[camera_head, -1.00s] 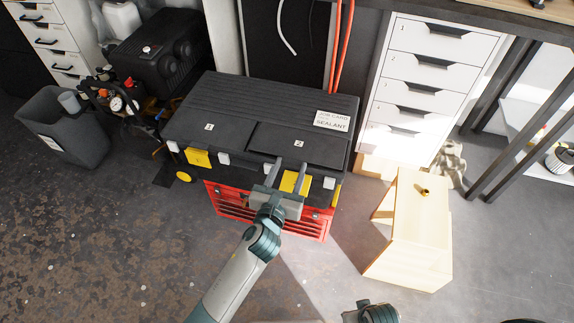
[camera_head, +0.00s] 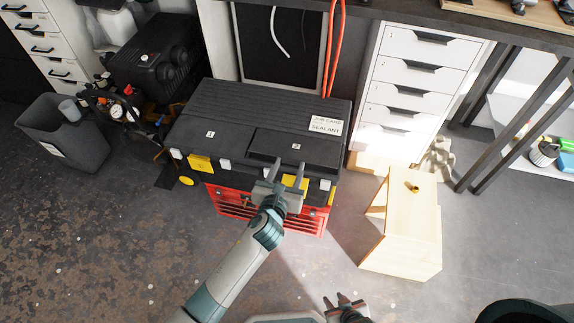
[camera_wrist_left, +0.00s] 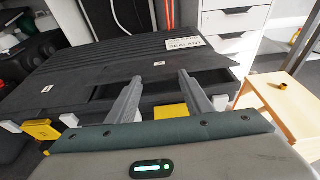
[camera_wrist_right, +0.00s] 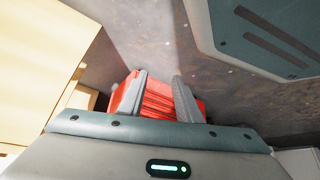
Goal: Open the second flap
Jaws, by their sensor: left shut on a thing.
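The black toolbox (camera_head: 225,99) has two front flaps, labelled 1 and 2, in its lid. The second flap (camera_head: 273,141) is the right one; its front edge looks slightly raised, with a dark gap under it in the left wrist view (camera_wrist_left: 115,74). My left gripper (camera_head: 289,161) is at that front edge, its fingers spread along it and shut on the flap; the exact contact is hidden. The first flap (camera_head: 209,146) lies flat. My right gripper (camera_head: 344,299) is low at the picture's bottom, open and empty, away from the toolbox.
A red drawer chest (camera_head: 240,205) is under the toolbox. A pale wooden stool (camera_head: 405,220) stands to the right, white drawers (camera_head: 412,80) behind it. The front floor is clear.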

